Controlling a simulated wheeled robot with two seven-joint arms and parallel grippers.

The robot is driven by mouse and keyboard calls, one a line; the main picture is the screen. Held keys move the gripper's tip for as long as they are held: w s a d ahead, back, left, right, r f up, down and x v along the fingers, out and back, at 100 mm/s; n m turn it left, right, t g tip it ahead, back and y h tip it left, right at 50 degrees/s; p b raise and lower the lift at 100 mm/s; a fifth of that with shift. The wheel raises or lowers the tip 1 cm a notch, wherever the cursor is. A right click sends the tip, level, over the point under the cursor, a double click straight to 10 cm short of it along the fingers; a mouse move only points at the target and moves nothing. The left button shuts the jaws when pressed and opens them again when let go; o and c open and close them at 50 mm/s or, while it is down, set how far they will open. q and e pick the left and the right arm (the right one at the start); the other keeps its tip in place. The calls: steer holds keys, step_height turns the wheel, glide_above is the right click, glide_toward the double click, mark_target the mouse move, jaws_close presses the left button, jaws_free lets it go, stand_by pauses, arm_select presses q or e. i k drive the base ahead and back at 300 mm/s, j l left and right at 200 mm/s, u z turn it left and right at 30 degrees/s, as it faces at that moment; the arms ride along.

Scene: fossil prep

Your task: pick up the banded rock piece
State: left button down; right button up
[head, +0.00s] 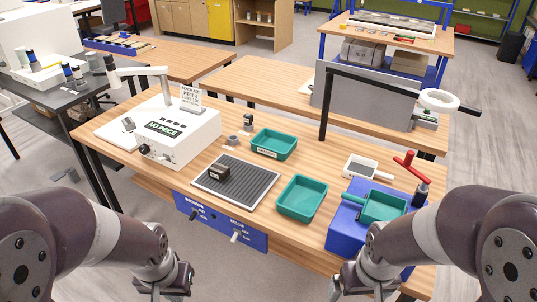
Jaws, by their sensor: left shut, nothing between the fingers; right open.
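I cannot make out a piece with clear bands at this size. A small dark block (218,172) with pale marks on its front lies on the grey ribbed mat (262,192); I cannot tell if it is the rock piece. Two small grey items, a low one (233,140) and a taller dark-topped one (248,121), stand behind the mat. My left gripper (163,293) is low at the bottom edge, in front of the bench, shut and empty. My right gripper (364,292) is open at the bottom edge, apart from everything on the bench. Both are partly cut off.
A white box (183,138) reading "NO PIECE" stands at the left. Green trays lie behind the mat (274,143), right of it (301,198) and on a blue block (345,238). A white tray (360,167) and red-handled tool (411,165) are at the right.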

mark_target(129, 124)
steer(key=i+j+z, duration=0.2)
steer(key=j+z, duration=0.15)
steer(key=i+j+z, duration=0.2)
steer(key=j+z, duration=0.2)
steer(key=i+j+z, duration=0.1)
steer(key=j+z, duration=0.25)
steer(key=i+j+z, duration=0.1)
steer(key=j, duration=1.25)
steer(key=i+j+z, duration=0.1)
steer(key=j, duration=1.3)
steer(key=i+j+z, duration=0.15)
steer(key=j, duration=1.25)
